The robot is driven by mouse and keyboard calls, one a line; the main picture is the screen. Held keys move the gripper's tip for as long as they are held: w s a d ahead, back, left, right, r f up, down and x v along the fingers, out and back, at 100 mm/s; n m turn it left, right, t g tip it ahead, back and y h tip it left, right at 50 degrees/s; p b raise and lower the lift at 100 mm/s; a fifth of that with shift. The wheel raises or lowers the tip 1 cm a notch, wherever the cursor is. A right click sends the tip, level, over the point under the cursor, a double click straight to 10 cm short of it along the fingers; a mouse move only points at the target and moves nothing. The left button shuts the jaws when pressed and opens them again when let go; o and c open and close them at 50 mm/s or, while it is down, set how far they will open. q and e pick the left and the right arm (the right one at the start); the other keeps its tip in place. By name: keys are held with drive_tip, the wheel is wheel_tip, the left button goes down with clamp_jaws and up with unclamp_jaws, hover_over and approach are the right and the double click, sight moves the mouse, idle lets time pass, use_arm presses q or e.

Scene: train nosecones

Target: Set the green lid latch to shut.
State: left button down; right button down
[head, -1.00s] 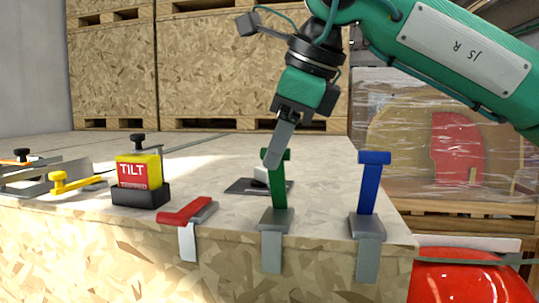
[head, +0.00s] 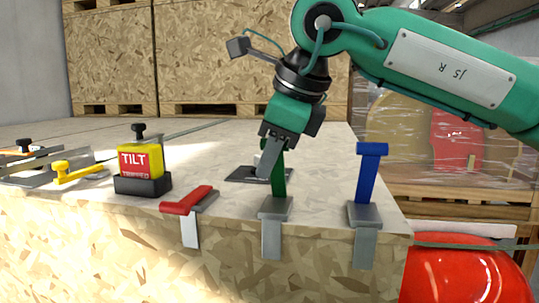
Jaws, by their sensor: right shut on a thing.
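The green lid latch (head: 279,180) stands upright on its grey base plate at the front edge of the crate lid (head: 330,145). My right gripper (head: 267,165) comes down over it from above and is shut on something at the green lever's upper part. The gripper's finger hides part of the lever's top. My left gripper is not in view.
An upright blue latch (head: 370,175) stands to the right. A red latch (head: 187,203) lies folded down to the left. A yellow tilt indicator (head: 141,165) and a yellow latch (head: 75,171) are farther left. A dark plate (head: 242,174) lies behind the green latch.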

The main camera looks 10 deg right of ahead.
drive_tip(key=shift+s+a+f+n+t+h+b, duration=0.25)
drive_tip(key=shift+s+f+t+b, duration=0.6)
drive_tip(key=shift+b, duration=1.75)
drive_tip(key=shift+s+a+f+n+t+h+b, duration=0.25)
drive_tip(key=shift+t+b, duration=1.1)
drive_tip(key=shift+b, duration=1.2)
drive_tip(key=shift+s+a+f+n+t+h+b, duration=0.2)
drive_tip(key=shift+s+f+t+b, duration=0.7)
drive_tip(key=shift+b, duration=1.7)
drive_tip(key=shift+w+d+r, duration=0.1)
drive_tip(key=shift+w+r, duration=0.2)
drive_tip(key=c, duration=1.4)
unclamp_jaws()
drive_tip(key=shift+o, duration=0.2)
drive_tip(key=b+v, duration=0.2)
drive_tip(key=v, duration=1.2)
drive_tip(key=shift+f, duration=0.2)
